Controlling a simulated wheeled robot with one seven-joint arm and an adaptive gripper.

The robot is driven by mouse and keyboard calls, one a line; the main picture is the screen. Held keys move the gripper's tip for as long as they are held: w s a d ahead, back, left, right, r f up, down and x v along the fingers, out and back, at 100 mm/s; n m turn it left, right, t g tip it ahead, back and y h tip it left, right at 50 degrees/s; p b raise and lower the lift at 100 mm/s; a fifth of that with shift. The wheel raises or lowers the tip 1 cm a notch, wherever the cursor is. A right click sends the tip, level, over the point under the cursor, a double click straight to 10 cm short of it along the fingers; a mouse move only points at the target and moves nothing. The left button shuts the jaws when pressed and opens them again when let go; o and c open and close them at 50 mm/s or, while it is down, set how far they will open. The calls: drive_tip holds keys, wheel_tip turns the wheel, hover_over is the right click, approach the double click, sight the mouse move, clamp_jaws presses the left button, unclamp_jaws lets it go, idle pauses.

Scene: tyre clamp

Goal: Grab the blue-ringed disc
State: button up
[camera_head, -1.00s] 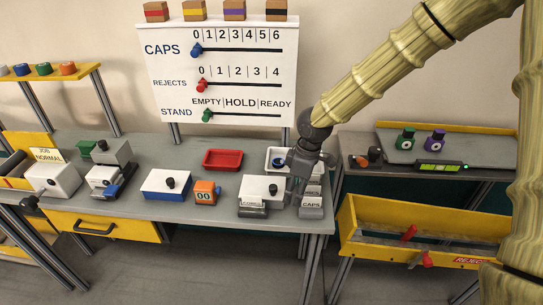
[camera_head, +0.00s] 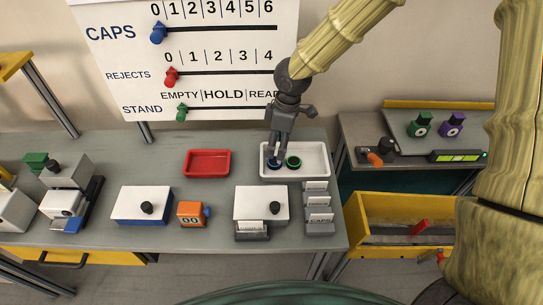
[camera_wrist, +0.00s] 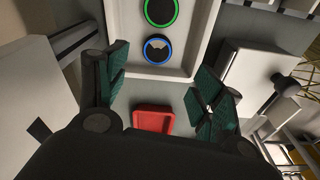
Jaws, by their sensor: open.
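The blue-ringed disc (camera_head: 273,163) lies in the left part of a white tray (camera_head: 324,174), its centre black. In the wrist view the blue-ringed disc (camera_wrist: 158,52) lies near the tray's rim, with a pale patch on its dark face. A green-ringed disc (camera_head: 293,162) lies beside it and also shows in the wrist view (camera_wrist: 160,11). My gripper (camera_head: 274,152) is above the blue-ringed disc and partly covers it. In the wrist view my gripper (camera_wrist: 164,88) is open, its dark green pads wide apart with nothing between them.
A red tray (camera_head: 208,163) stands left of the white tray. In front are a white box with a black knob (camera_head: 261,204), grey card holders (camera_head: 319,216) and an orange counter (camera_head: 191,214). A board with sliders (camera_head: 205,60) stands behind. The bench between the trays is clear.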

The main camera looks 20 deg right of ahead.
sight(275, 161)
drive_tip(key=f, duration=0.2)
drive_tip(key=w+f, duration=0.1)
drive_tip(key=f, duration=0.1)
drive_tip(key=shift+a+p, duration=0.2)
drive_tip(key=shift+p, duration=0.2)
drive_tip(key=shift+f, duration=0.15)
drive_tip(key=shift+s+d+f+p, duration=0.1)
drive_tip(key=shift+s+f+p, duration=0.25)
drive_tip(key=shift+s+p, duration=0.25)
drive_tip(key=shift+f, duration=0.2)
drive_tip(key=f, duration=0.1)
drive_tip(key=w+f, duration=0.1)
drive_tip(key=f, duration=0.1)
drive_tip(key=shift+w+p, duration=0.15)
drive_tip(key=shift+p, duration=0.25)
drive_tip(key=shift+s+r, duration=0.2)
drive_tip(key=shift+s, duration=0.1)
drive_tip(key=shift+w+f, duration=0.15)
drive_tip(key=c, duration=1)
